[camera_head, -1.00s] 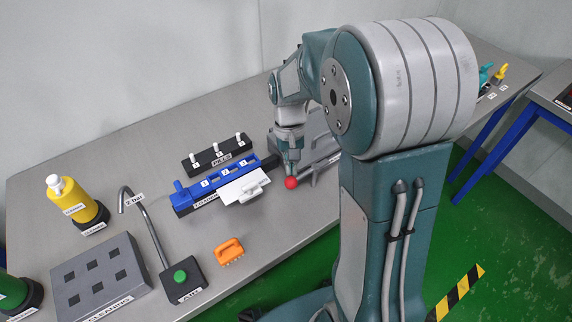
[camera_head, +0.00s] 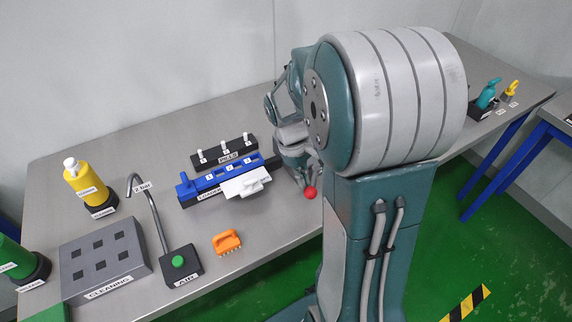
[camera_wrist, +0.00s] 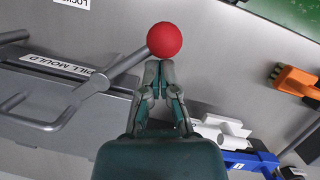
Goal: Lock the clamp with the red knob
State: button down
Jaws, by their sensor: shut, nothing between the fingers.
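The red knob (camera_head: 310,193) shows at the front edge of the table, right of the blue loader. In the wrist view the red knob (camera_wrist: 165,40) sits at the end of a grey clamp lever (camera_wrist: 112,74). My gripper (camera_wrist: 160,66) is shut with nothing between its fingers. Its fingertips are right at the knob's side and overlap the lever's end in the picture; I cannot tell whether they touch. In the head view my gripper (camera_head: 306,181) is just above the knob, and my arm hides most of the clamp.
A strip labelled pill mould (camera_wrist: 60,68) lies beside the lever. The blue loader (camera_head: 215,178) with a white piece (camera_head: 246,183), an orange handled tool (camera_head: 226,243) and the air stand (camera_head: 181,263) are to the left. Bottles stand at the far right.

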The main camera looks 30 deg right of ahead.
jog(key=s+n, duration=0.1)
jog(key=n, duration=0.1)
jog(key=d+n+h, duration=0.1)
jog(key=shift+s+n, duration=0.35)
jog(key=shift+n, duration=0.05)
jog(key=n, duration=0.1)
jog(key=s+d+n+t, duration=0.1)
jog(key=shift+d+n+h, duration=0.15)
jog(key=shift+n+h, duration=0.15)
jog(key=shift+n, duration=0.1)
jog(key=shift+s+d, duration=0.1)
jog(key=shift+d, duration=0.3)
